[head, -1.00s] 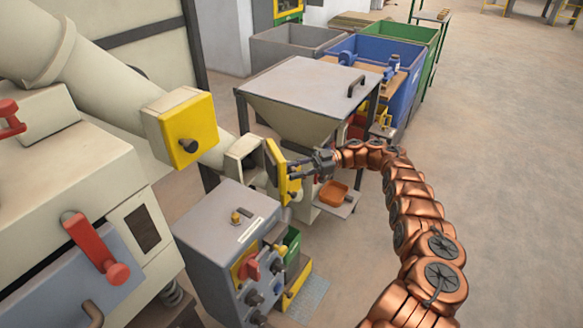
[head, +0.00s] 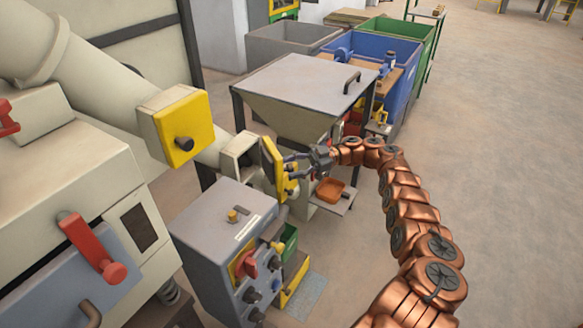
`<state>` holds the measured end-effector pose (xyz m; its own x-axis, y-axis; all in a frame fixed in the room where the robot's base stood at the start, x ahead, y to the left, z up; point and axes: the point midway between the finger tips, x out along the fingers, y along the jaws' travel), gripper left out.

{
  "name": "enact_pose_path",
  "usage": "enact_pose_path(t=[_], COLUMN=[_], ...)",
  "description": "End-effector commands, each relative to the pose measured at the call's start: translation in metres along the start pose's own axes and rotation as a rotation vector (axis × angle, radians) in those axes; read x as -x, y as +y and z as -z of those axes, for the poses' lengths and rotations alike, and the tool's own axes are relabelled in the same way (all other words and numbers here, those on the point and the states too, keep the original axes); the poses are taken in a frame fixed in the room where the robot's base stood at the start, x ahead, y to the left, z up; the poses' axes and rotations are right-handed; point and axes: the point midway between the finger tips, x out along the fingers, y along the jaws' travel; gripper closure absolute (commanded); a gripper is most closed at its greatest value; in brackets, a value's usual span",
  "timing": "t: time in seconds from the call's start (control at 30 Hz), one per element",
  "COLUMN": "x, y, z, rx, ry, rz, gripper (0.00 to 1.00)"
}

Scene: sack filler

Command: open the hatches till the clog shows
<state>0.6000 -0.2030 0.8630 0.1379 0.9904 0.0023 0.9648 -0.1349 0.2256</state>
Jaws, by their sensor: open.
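A yellow hatch (head: 271,163) on the lower end of the pale chute stands swung open, away from its box-shaped opening (head: 237,152). My gripper (head: 292,167) is open, its fingers beside the right face of that hatch; I cannot tell if they touch it. A second yellow hatch (head: 184,128) with a dark knob sits shut on the upper part of the chute. The inside of the lower opening is mostly hidden, and no clog can be made out there.
A grey control box (head: 225,215) with a red switch stands in front of the lower hatch. A machine with a red handle (head: 95,248) fills the left. Floor at right is clear.

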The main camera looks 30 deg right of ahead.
Motion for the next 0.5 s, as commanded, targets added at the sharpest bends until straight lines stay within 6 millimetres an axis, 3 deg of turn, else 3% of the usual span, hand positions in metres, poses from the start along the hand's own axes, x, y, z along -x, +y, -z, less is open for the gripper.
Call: enact_pose_path(t=[0.27,0.5], x=[-0.001,-0.001], y=[0.005,0.015], z=[0.023,0.065], rx=[0.001,0.001], ry=[-0.005,-0.004], rz=[0.005,0.004], gripper=[0.45,0.45])
